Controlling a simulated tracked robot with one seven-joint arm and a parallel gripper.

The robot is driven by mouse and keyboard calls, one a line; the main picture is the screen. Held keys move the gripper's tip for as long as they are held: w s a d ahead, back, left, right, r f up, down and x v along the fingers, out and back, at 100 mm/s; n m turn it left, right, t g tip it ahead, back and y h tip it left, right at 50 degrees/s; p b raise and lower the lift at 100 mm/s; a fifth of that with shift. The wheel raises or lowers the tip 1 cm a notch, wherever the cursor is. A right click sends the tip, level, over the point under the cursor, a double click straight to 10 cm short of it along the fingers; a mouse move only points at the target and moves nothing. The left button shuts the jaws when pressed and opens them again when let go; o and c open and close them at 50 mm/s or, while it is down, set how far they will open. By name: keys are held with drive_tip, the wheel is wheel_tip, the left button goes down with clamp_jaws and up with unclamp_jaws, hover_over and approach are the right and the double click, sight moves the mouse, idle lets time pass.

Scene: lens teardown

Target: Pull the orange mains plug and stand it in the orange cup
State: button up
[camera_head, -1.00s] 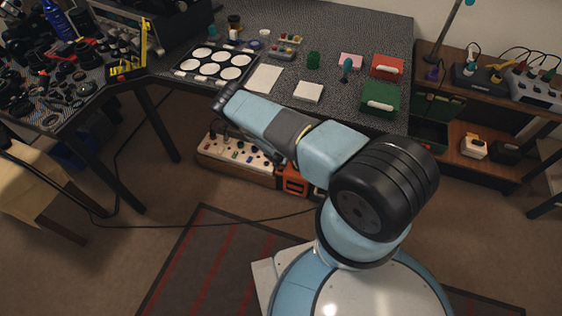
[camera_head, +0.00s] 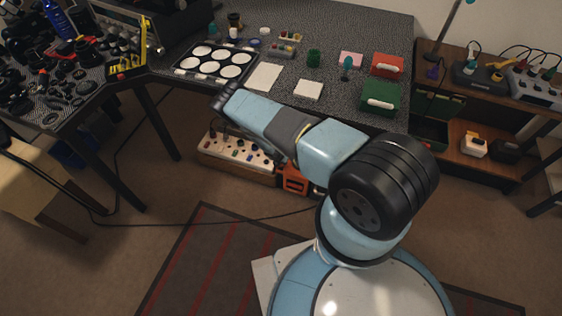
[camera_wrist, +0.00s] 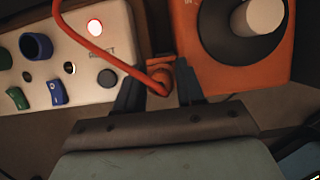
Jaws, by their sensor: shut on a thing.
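In the wrist view, my gripper (camera_wrist: 159,84) is shut on the orange plug (camera_wrist: 161,72). An orange cable (camera_wrist: 88,40) loops from the plug up to the left. The plug sits between a pale control panel (camera_wrist: 105,50) on the left and an orange box with a round knob (camera_wrist: 235,75) on the right. I cannot tell whether the plug is still in its socket. In the head view my arm hides the gripper and plug. I cannot make out an orange cup in either view.
In the head view, the pale panel (camera_head: 240,150) and orange box (camera_head: 294,180) are low, under the front edge of the speckled bench (camera_head: 330,30). A white-disc tray (camera_head: 214,62), a green box (camera_head: 380,98) and a red box (camera_head: 387,64) stand on the bench. A black cable crosses the floor.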

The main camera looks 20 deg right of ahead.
drive_tip(key=shift+f, duration=0.5)
idle(0.8)
drive_tip(key=o, duration=1.2)
drive_tip(key=shift+s+d, duration=0.1)
drive_tip(key=shift+o, duration=0.2)
drive_tip(key=v, duration=1.3)
drive_tip(key=shift+a+r, duration=0.3)
drive_tip(key=shift+r, duration=0.05)
